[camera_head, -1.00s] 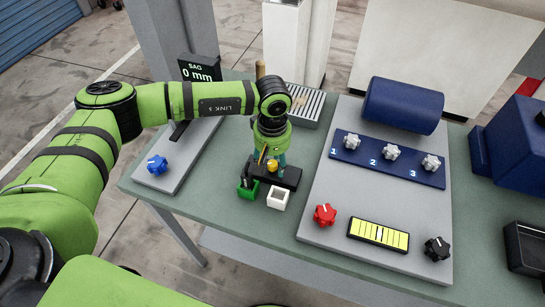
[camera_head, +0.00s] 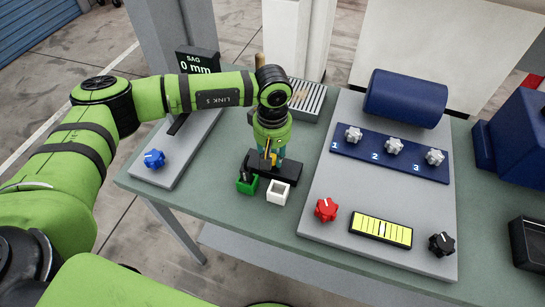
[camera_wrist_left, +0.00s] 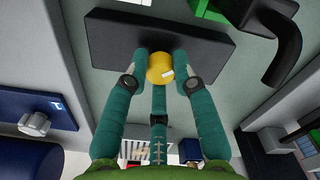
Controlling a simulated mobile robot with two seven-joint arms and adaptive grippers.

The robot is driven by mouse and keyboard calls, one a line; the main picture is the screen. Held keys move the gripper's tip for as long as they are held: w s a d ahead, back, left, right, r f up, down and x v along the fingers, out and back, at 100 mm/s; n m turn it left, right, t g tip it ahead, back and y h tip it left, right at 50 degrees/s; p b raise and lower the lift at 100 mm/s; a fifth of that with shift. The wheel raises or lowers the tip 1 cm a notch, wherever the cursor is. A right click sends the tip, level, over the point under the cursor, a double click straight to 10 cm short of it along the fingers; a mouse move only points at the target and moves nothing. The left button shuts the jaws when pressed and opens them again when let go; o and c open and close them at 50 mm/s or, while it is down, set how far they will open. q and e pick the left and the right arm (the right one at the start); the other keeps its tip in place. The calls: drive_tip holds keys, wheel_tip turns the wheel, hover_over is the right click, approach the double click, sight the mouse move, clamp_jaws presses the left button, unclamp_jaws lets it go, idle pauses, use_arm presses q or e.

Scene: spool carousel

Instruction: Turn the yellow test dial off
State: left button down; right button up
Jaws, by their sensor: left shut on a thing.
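The yellow test dial (camera_wrist_left: 157,66) sits on a black bar-shaped base (camera_wrist_left: 106,38), and a short white mark shows on its face in the left wrist view. In the head view the same black base (camera_head: 288,170) stands on the bench, and my gripper hides most of the dial. My left gripper (camera_wrist_left: 163,70) points down over the base. Its teal fingers are shut on the dial, one at each side, with a third finger below it in the wrist picture. My right gripper is not in view.
A green holder (camera_head: 247,186) and a white open box (camera_head: 278,193) stand close in front of the base. A grey panel (camera_head: 340,235) to the right carries a red knob (camera_head: 326,209), a black knob (camera_head: 441,244) and grey knobs. A blue knob (camera_head: 154,159) is at left.

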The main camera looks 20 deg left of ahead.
use_arm(q)
drive_tip(key=n+b, duration=0.6)
drive_tip(key=b, duration=0.1)
drive_tip(key=shift+f, duration=0.3)
drive_tip(key=shift+r+n+b, duration=0.15)
drive_tip(key=shift+n+b, duration=0.7)
drive_tip(key=shift+n, duration=0.2)
drive_tip(key=shift+r+n+b, duration=0.1)
drive_tip(key=shift+n+b, duration=0.75)
drive_tip(key=shift+n, duration=0.2)
drive_tip(key=c, duration=1)
unclamp_jaws()
